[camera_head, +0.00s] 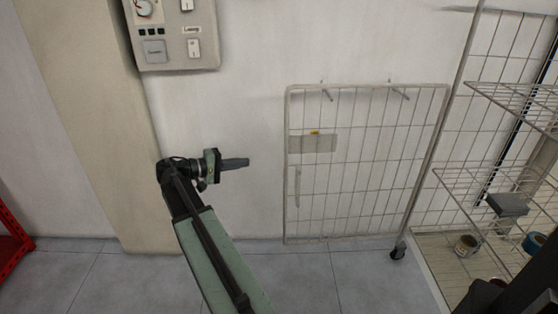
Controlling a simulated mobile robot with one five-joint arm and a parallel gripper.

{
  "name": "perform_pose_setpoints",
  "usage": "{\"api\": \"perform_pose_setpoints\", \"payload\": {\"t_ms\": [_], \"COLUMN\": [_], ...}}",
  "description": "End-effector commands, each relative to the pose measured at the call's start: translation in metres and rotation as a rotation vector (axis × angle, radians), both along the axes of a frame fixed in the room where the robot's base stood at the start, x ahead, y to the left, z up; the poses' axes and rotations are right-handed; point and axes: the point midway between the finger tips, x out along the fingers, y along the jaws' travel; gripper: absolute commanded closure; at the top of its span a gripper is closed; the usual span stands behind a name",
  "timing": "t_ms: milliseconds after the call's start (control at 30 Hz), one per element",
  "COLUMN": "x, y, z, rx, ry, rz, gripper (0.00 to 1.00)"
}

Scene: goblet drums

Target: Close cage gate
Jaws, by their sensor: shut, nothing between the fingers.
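The cage gate (350,205) is a pale wire-mesh panel with a rounded frame. It stands swung open against the wall, to the left of the wire cage (470,65), and its right edge meets the cage's front post. A small plate (312,143) with an orange mark sits on its upper left, with a vertical handle (297,187) below. My gripper (246,162) is shut and empty. It points right, to the left of the gate's free edge, with a visible gap between them.
A grey control panel (176,50) hangs on the wall at upper left. Cage shelves (470,190) hold a dark grey box (508,204); a can (466,245) and a blue roll (534,243) are lower down. A red rack (12,235) stands far left. Tiled floor (345,280) before the gate is clear.

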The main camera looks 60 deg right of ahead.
Motion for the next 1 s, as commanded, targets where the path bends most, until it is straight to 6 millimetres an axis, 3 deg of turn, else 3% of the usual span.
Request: {"api": "perform_pose_setpoints", "payload": {"t_ms": [33, 100, 200, 433, 833, 1000], "x": [-0.005, -0.011, -0.015, -0.024, -0.070, -0.088], "y": [-0.017, -0.029, -0.034, -0.047, -0.119, -0.096], "z": [0.010, 0.025, 0.035, 0.036, 0.036, 0.036], "rx": [-0.065, -0.130, -0.167, -0.167, -0.166, -0.166], "ry": [0.030, 0.060, 0.077, 0.078, 0.077, 0.076], "rz": [-0.030, -0.053, -0.064, -0.066, -0.066, -0.063], "gripper": [1.00, 1.00, 1.00, 1.00, 1.00, 1.00]}}
